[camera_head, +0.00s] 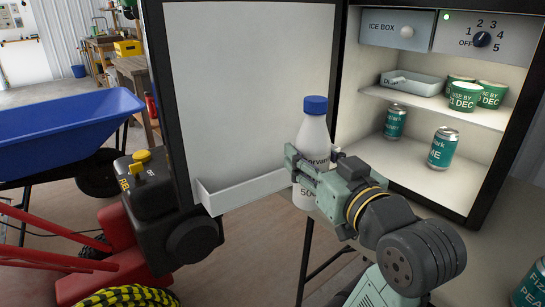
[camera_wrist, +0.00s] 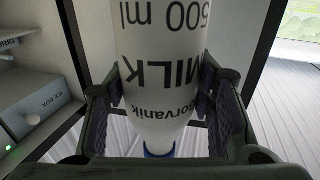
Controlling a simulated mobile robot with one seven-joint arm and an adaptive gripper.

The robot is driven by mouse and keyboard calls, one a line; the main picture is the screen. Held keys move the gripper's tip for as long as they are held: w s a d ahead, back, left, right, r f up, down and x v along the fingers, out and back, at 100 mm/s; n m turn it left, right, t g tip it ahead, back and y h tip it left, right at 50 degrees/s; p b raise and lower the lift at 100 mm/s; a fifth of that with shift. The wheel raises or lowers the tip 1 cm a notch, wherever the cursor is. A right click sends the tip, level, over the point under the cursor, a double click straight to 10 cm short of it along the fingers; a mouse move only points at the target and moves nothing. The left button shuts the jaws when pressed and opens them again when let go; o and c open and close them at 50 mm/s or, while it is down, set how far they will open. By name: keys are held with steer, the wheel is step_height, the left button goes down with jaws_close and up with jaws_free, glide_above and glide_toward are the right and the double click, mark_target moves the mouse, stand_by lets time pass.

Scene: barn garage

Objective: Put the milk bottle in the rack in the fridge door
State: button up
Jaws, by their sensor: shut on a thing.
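The milk bottle (camera_head: 314,137) is white with a blue cap and stands about upright in my gripper (camera_head: 310,172). My gripper is shut around its body, and the wrist view also shows the bottle (camera_wrist: 160,70) between the fingers. The fridge door (camera_head: 250,80) is swung open to the left. Its white rack (camera_head: 245,190) runs along the lower part of the door's inner face. In the head view the bottle is at the right end of the rack and overlaps it; I cannot tell how far apart they are. The bottle's lower side is partly hidden by my gripper.
The open fridge holds cans (camera_head: 443,148), green tubs (camera_head: 464,96) and a dish (camera_head: 412,83) on its shelves. A red machine with a black engine (camera_head: 165,195) stands left of the door. A blue wheelbarrow (camera_head: 65,128) is farther left. Another can (camera_head: 530,287) is at the lower right.

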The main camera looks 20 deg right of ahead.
steer(key=shift+s+d+r, duration=0.15)
steer(key=shift+s+d, duration=0.05)
steer(key=shift+d, duration=0.2)
steer(key=shift+s+d+r, duration=0.1)
steer(key=shift+s+d, duration=0.1)
steer(key=shift+d, duration=0.2)
steer(key=shift+d+h+p, duration=0.15)
steer(key=shift+h+p, duration=0.15)
steer(key=shift+p, duration=0.05)
steer(key=w+a, duration=0.1)
steer(key=w, duration=0.5)
steer(key=w+a+p, duration=0.1)
steer(key=w+a, duration=0.1)
steer(key=w, duration=0.4)
steer(key=w+a+p, duration=0.1)
steer(key=w+a, duration=0.1)
steer(key=w, duration=0.5)
steer(key=shift+f, duration=0.1)
step_height(320, 180, down, 3)
steer(key=shift+s+d+r, duration=0.1)
steer(key=shift+s+r, duration=0.05)
steer(key=shift+r, duration=0.05)
step_height(320, 180, down, 4)
steer(key=shift+r, duration=0.1)
steer(key=shift+f, duration=0.3)
steer(key=shift+f, duration=0.1)
